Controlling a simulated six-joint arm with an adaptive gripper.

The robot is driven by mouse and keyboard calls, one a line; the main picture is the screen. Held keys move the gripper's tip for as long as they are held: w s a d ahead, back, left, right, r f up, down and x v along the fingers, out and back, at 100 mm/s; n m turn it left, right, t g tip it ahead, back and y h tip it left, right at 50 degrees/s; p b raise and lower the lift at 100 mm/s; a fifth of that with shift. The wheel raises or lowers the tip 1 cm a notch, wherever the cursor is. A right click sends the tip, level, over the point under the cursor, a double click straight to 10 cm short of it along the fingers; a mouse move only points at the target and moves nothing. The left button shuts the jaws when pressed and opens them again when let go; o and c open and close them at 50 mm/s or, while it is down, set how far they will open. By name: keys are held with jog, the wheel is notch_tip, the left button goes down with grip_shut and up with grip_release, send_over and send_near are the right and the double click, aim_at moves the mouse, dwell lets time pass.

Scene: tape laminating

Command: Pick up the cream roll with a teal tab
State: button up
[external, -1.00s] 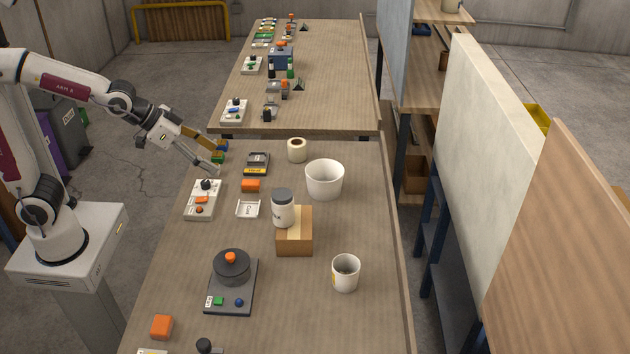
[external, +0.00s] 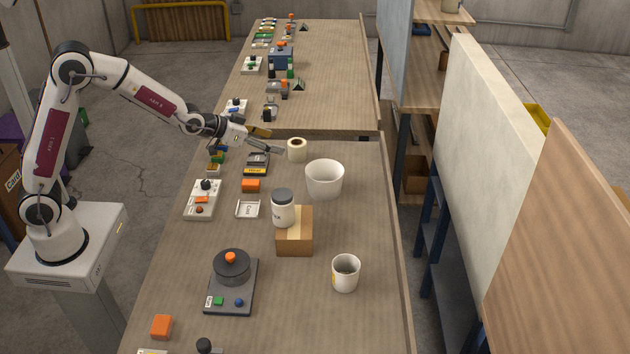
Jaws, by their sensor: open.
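The cream roll (external: 297,150) stands near the far end of the near table, with a dark hole in its top. A teal tab cannot be made out on it at this size. My gripper (external: 277,142) is open and empty. It reaches in from the left, and its fingertips point right, close to the roll's left side in the picture. I cannot tell whether they touch the roll.
A black and yellow device (external: 256,164) sits left of the roll, below my gripper. A white tub (external: 324,180) stands nearer, to the right. A white jar (external: 283,208) is by a cardboard box (external: 295,240). The table right of the roll is clear.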

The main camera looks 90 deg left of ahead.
aim_at(292, 144)
jog(key=a+f+y, duration=0.1)
jog(key=a+f, duration=0.2)
jog(key=a, duration=0.1)
jog(key=a+f+n+y, duration=0.1)
jog(key=a+f, duration=0.2)
jog(key=a, duration=0.2)
jog(key=a+f, duration=0.4)
jog(key=shift+w+a+n+t+y, duration=0.25)
jog(key=shift+n+t+y, duration=0.05)
jog(key=shift+n+y, duration=0.1)
jog(key=shift+w, duration=0.1)
jog(key=shift+x, duration=1.15)
jog(key=shift+w+a, duration=0.1)
jog(key=shift+w+d+x, duration=0.1)
jog(key=shift+d+x, duration=0.05)
jog(key=shift+x, duration=0.6)
jog(key=shift+w+d+x, duration=0.1)
jog(key=shift+x, duration=1.6)
